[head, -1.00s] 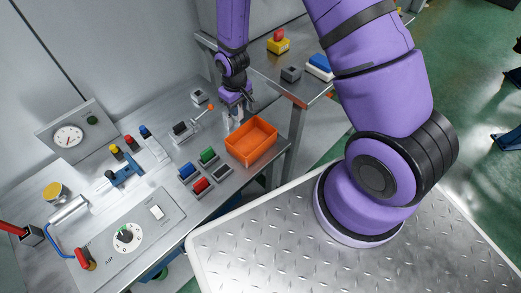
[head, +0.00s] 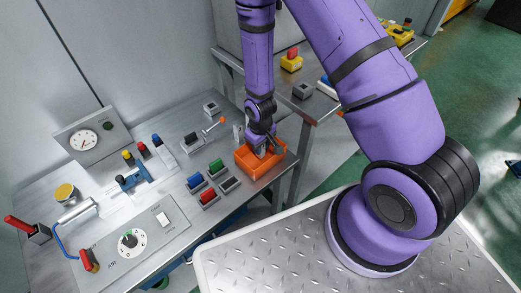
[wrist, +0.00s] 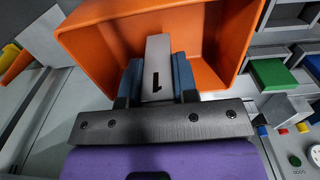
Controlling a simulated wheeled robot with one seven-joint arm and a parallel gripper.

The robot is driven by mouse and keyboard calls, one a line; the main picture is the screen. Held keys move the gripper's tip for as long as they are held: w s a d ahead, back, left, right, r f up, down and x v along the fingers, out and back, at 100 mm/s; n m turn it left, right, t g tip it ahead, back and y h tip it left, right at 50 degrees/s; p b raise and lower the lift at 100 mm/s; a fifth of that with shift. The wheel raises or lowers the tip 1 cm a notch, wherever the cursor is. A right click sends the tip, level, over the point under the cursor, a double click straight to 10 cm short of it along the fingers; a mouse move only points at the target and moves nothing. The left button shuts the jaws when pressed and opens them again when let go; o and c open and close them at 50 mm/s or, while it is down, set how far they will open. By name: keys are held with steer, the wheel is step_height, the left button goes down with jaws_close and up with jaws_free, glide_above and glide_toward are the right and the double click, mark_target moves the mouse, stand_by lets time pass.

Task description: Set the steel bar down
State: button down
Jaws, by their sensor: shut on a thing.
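The steel bar (wrist: 159,65) is a flat grey piece with a dark slot, seen in the wrist view between the blue-grey fingers. My gripper (wrist: 157,80) is shut on it. Bar and fingertips are over or inside the open orange bin (wrist: 95,45), whose walls show around them. In the head view my gripper (head: 264,150) is at the orange bin (head: 274,168), and the bar is mostly hidden by the gripper there. I cannot tell whether the bar touches the bin floor.
Red, green and blue blocks in dark holders (head: 208,197) stand just left of the bin. A small lever box (head: 193,143) stands behind them. A panel with a dial (head: 130,240) lies at the front left. A yellow box with a red button (head: 292,62) is on the farther table.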

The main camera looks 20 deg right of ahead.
steer(key=shift+f, duration=1.25)
steer(key=shift+f, duration=0.1)
steer(key=c, duration=0.9)
jaws_free()
